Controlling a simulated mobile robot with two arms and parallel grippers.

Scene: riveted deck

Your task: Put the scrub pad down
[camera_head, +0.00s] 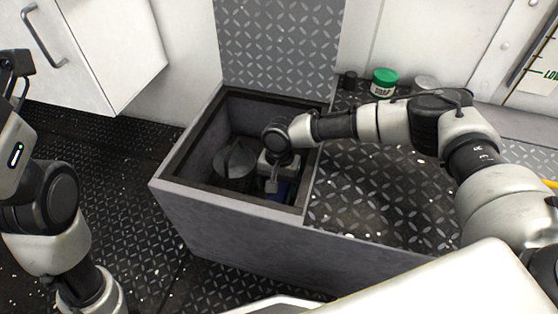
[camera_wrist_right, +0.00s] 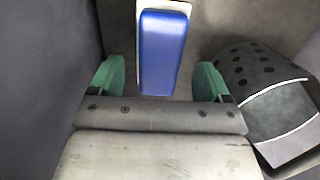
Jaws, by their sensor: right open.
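The scrub pad (camera_wrist_right: 163,50), a blue block with a pale edge, is in the deep grey bin (camera_head: 168,178). In the head view its blue side (camera_head: 283,191) shows low in the bin, partly hidden by my right gripper (camera_head: 272,182). My right arm reaches into the bin from the right. In the right wrist view the right gripper (camera_wrist_right: 161,82) is open, with the pad between its green fingertips and a gap on each side. My left arm is at the left edge; its fingers are not visible.
A dark grey container (camera_head: 236,163) stands in the bin beside the pad; it also shows in the right wrist view (camera_wrist_right: 262,85). The bin walls are close around the gripper. A green-lidded soap jar (camera_head: 383,82) stands on the riveted counter (camera_head: 365,190), which has clear room.

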